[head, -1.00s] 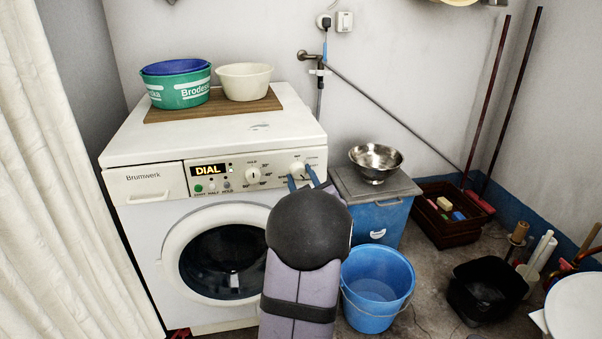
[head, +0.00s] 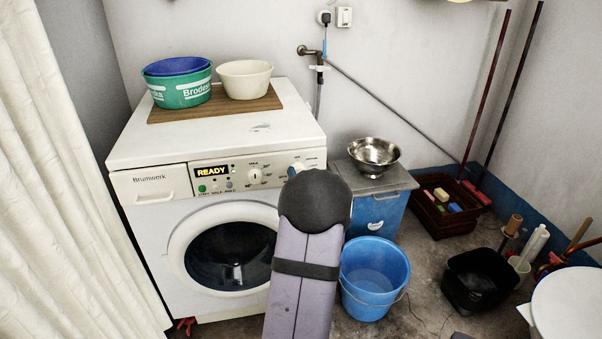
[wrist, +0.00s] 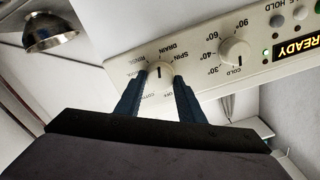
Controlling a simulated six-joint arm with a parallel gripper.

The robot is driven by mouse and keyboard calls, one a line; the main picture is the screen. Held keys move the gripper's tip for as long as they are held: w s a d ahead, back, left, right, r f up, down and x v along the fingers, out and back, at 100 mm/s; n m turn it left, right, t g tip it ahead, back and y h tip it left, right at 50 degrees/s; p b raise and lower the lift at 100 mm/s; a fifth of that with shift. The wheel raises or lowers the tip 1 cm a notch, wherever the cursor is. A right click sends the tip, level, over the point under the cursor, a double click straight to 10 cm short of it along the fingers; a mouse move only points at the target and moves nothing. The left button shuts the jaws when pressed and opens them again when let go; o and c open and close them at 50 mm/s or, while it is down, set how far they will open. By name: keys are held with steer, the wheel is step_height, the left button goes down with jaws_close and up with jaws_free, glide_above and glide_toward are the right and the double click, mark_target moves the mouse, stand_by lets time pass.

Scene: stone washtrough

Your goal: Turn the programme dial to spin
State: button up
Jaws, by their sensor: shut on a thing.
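The programme dial (wrist: 158,71) is a cream knob on the washing machine's panel, with words such as DRAIN and SPIN around it. My gripper (wrist: 160,83) has one dark blue finger on each side of the knob and is shut on it. The dark mark on the knob points up in the wrist view, close to DRAIN and SPIN; I cannot tell exactly which it meets. In the head view my arm's dark round joint hides most of the programme dial. The display (head: 211,171) reads READY, and it also shows in the wrist view (wrist: 298,48).
A temperature dial (wrist: 235,51) sits beside the programme dial. A green tub (head: 182,92) and a cream bowl (head: 244,80) stand on a board on the machine. A metal bowl (head: 374,154) tops a blue box (head: 377,210); a blue bucket (head: 374,285) stands in front.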

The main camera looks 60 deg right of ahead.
steer(key=m+p, duration=0.4)
steer(key=m, duration=0.4)
steer(key=shift+f+m+p, duration=0.1)
steer(key=shift+m+p, duration=0.2)
stand_by(0.3)
steer(key=o, duration=1)
steer(key=shift+o, duration=0.2)
steer(key=shift+s+a, duration=0.1)
steer(key=v, duration=0.7)
steer(key=shift+a, duration=0.1)
